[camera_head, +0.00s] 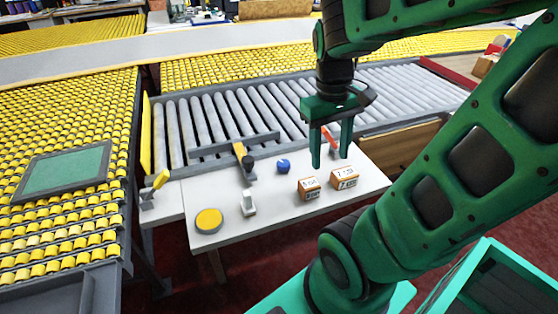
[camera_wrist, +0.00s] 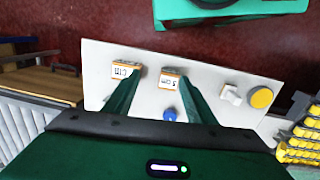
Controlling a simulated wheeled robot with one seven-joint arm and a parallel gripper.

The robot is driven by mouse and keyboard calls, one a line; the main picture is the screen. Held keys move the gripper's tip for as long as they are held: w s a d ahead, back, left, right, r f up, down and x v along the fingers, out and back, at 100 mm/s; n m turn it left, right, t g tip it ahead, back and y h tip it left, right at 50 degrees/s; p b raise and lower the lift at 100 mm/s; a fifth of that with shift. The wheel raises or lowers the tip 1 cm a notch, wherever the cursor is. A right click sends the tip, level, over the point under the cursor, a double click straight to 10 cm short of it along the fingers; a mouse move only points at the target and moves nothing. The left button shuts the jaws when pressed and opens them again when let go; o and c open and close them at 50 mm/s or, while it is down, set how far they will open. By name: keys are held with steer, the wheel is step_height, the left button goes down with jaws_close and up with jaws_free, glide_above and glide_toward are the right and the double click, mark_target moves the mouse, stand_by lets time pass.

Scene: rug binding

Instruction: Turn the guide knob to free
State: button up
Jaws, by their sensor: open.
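A round blue knob (camera_head: 283,166) sits on the white table, and it also shows in the wrist view (camera_wrist: 169,113) between my fingers. I cannot tell which of these is the guide knob, nor read any setting. My gripper (camera_head: 331,160) is open and empty, above the table to the right of the blue knob; its fingers point down.
Two small labelled boxes (camera_head: 308,188) (camera_head: 345,178) stand near the table's front edge. A yellow round button (camera_head: 208,220) and a white switch (camera_head: 248,204) are at the left. A red lever (camera_head: 330,138) stands behind my gripper. Grey rollers (camera_head: 210,115) lie behind.

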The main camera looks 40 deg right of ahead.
steer(key=w+n+g+h, duration=0.1)
steer(key=w+n+h, duration=0.1)
steer(key=w+n, duration=0.65)
steer(key=n+h, duration=0.1)
steer(key=n, duration=0.5)
glide_toward(282, 162)
steer(key=shift+g, duration=0.3)
steer(key=x, duration=0.9)
steer(key=shift+w, duration=0.2)
steer(key=shift+c, duration=0.5)
steer(key=c, duration=0.9)
